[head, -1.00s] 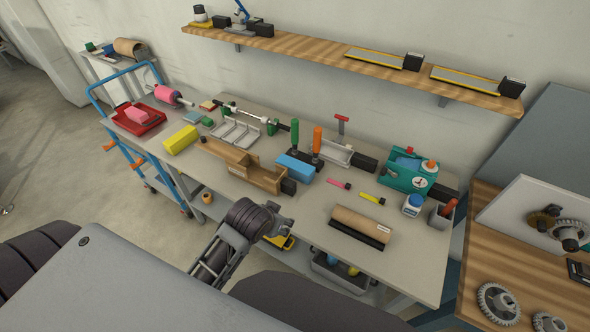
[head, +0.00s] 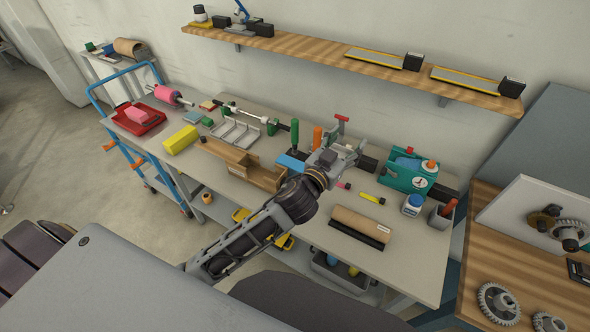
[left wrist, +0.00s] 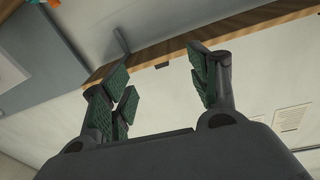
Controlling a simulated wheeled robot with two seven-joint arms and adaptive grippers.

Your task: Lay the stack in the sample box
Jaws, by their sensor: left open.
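My left gripper (head: 345,150) is open and empty, raised over the back middle of the bench. In the left wrist view its green-padded fingers (left wrist: 160,90) stand apart with nothing between them. A long brown open-topped box (head: 232,155) lies on the bench left of my gripper; I cannot tell for sure whether it is the sample box. A blue block (head: 289,163) beside it is partly hidden by my gripper. A pink block (head: 136,114) sits in a red tray (head: 150,126) at the left. I cannot tell which item is the stack. My right gripper is out of view.
A yellow block (head: 180,139), a wire-grey divided tray (head: 235,132), a brown roll on a dark base (head: 362,224), a teal machine (head: 408,172) and a white bottle (head: 412,204) stand on the bench. A wooden shelf (head: 335,57) runs along the wall above.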

